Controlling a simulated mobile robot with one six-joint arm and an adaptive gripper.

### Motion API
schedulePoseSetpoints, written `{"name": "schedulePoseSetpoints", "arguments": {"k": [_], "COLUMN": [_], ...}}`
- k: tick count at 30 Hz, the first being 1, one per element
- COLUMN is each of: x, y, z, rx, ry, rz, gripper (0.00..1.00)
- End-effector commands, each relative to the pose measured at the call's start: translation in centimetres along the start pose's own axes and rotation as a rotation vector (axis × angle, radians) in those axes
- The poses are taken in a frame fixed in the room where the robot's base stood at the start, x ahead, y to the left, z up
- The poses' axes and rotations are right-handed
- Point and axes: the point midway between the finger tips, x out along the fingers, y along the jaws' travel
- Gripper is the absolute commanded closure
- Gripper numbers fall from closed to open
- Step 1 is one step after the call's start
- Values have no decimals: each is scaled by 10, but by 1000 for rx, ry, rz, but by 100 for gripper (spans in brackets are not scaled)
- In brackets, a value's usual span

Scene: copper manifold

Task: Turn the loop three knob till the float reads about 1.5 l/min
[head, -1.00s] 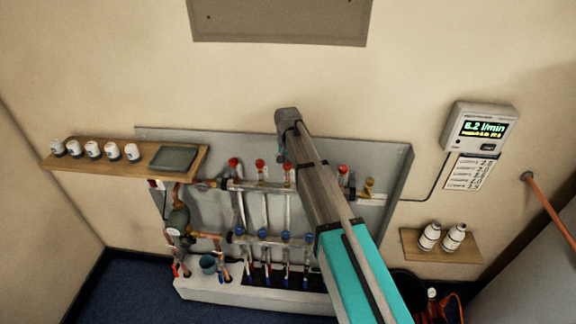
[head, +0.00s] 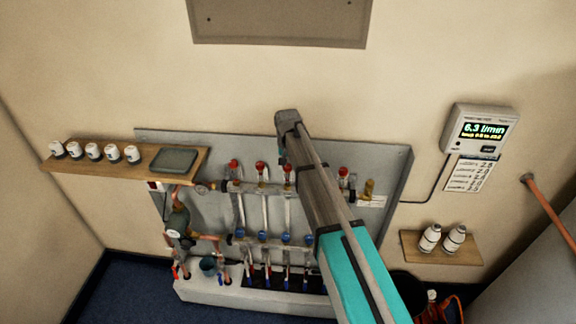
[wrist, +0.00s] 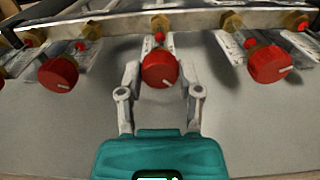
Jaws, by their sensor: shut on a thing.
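The third red knob from the left (head: 287,168) sits on the copper manifold's upper bar (head: 250,188). It also shows in the wrist view (wrist: 158,71), with a pale pointer line running to the right. My gripper (wrist: 160,78) is shut on this knob, one finger at each side. In the head view my gripper (head: 284,157) comes down on the knob from above. The wall meter (head: 484,128) reads about 6.3 l/min. The floats on the manifold are too small to read.
Neighbouring red knobs (wrist: 59,74) (wrist: 270,65) stand close on both sides. A wooden shelf (head: 90,167) with white caps and a grey tray is at left. A second shelf (head: 455,254) with two white bottles is at right. My arm hides part of the manifold.

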Motion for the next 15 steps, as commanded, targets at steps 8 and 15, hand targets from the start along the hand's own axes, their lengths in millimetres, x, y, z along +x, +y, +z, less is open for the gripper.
{"name": "schedulePoseSetpoints", "arguments": {"k": [8,15], "x": [0,0], "y": [0,0], "z": [0,0], "rx": [-12,-11], "ry": [0,0], "rz": [0,0], "gripper": [100,19]}}
